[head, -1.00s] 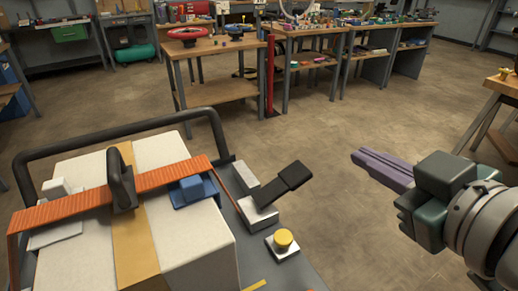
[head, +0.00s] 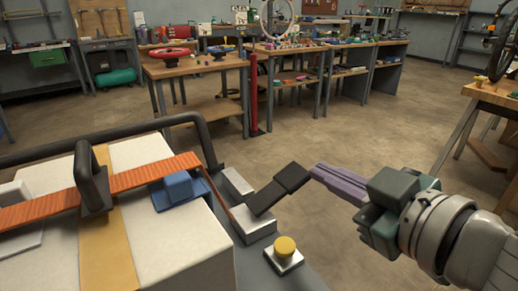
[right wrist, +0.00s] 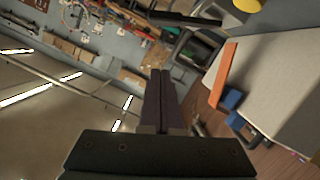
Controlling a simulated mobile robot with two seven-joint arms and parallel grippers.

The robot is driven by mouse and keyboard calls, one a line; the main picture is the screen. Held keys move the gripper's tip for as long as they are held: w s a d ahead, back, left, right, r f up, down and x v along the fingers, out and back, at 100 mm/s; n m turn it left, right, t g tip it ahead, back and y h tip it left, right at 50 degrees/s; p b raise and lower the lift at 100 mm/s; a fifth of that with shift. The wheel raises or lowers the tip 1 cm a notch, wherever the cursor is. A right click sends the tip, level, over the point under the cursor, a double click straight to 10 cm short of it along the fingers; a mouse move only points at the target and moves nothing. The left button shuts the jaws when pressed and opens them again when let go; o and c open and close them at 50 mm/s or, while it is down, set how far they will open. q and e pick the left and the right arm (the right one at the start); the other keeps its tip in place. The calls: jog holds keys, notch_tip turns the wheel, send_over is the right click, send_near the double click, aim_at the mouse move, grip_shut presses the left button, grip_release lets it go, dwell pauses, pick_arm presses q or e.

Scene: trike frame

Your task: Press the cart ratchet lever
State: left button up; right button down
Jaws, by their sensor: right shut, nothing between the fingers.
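The cart ratchet lever (head: 279,191) is a black two-part bar. It slants up and to the right from a silver block (head: 256,232) on the cart's grey edge. My right gripper (head: 318,171) has purple fingers, shut and empty. Its tips are beside the raised outer end of the lever in the head view; I cannot tell whether they touch. In the right wrist view, the shut fingers (right wrist: 160,76) point up the picture, and a dark bar (right wrist: 180,18), likely the lever, lies past their tips. My left gripper is out of view.
A yellow knob (head: 285,246) stands on the cart edge near the lever. An orange strap (head: 132,179) with a blue block (head: 178,190) crosses the white load (head: 165,245). A black rail (head: 100,139) runs behind. Floor beyond the cart is clear up to the benches.

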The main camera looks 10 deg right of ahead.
aim_at(302, 177)
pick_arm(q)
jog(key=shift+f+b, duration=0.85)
pick_arm(e)
jog(key=x, duration=0.8)
jog(key=shift+w+f, duration=0.2)
jog(key=shift+f, duration=0.1)
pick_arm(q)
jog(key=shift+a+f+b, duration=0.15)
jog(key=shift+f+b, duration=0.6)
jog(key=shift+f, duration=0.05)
pick_arm(e)
jog(key=shift+d+f, duration=0.25)
jog(key=shift+f, duration=0.35)
jog(key=shift+d+f, duration=0.25)
jog(key=shift+f, duration=0.4)
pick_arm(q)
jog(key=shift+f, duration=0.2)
pick_arm(e)
jog(key=shift+d+f, duration=0.2)
jog(key=shift+f, duration=0.15)
jog(key=shift+w, duration=0.1)
jog(key=shift+d, duration=0.1)
pick_arm(q)
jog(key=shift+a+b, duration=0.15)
jog(key=shift+b, duration=0.15)
pick_arm(e)
jog(key=shift+d+f+m, duration=0.1)
jog(key=shift+f+m, duration=0.15)
jog(key=shift+m, duration=0.05)
